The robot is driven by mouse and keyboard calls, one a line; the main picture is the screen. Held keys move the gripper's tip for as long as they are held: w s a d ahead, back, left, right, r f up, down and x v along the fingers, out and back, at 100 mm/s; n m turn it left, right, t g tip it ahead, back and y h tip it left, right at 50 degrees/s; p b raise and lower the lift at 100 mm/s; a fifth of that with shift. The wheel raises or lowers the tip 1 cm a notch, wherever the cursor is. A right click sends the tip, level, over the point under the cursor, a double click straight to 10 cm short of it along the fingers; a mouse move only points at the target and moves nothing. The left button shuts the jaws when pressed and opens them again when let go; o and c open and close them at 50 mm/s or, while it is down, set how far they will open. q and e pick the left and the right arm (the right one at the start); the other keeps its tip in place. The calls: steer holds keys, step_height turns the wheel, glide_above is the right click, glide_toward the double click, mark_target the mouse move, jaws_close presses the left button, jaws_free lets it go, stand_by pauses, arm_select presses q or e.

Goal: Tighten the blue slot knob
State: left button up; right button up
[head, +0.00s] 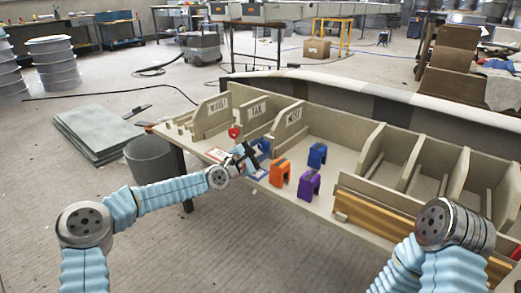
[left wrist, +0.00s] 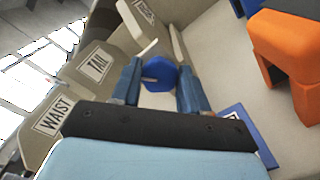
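The blue slot knob (left wrist: 159,74) is a faceted blue piece in the left wrist view, on the bench near the TAIL label. In the head view the blue knob (head: 264,145) shows just beyond my left gripper (head: 250,153). In the wrist view my left gripper (left wrist: 160,78) is open, one finger on each side of the knob. Small gaps seem to show between the fingers and the knob; contact is hard to tell. My right arm shows at the lower right of the head view, but its gripper is out of view.
An orange block (head: 281,173), a purple block (head: 309,184) and a blue block (head: 317,155) stand right of my left gripper. A red knob (head: 234,132) sits to its left. Labelled upright dividers (head: 290,118) rise behind. A blue-edged card (left wrist: 248,135) lies close to the gripper.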

arm_select(q)
steer(key=o, duration=0.4)
steer(key=v, duration=1.3)
steer(key=shift+s+a, duration=0.25)
steer(key=shift+s, duration=0.1)
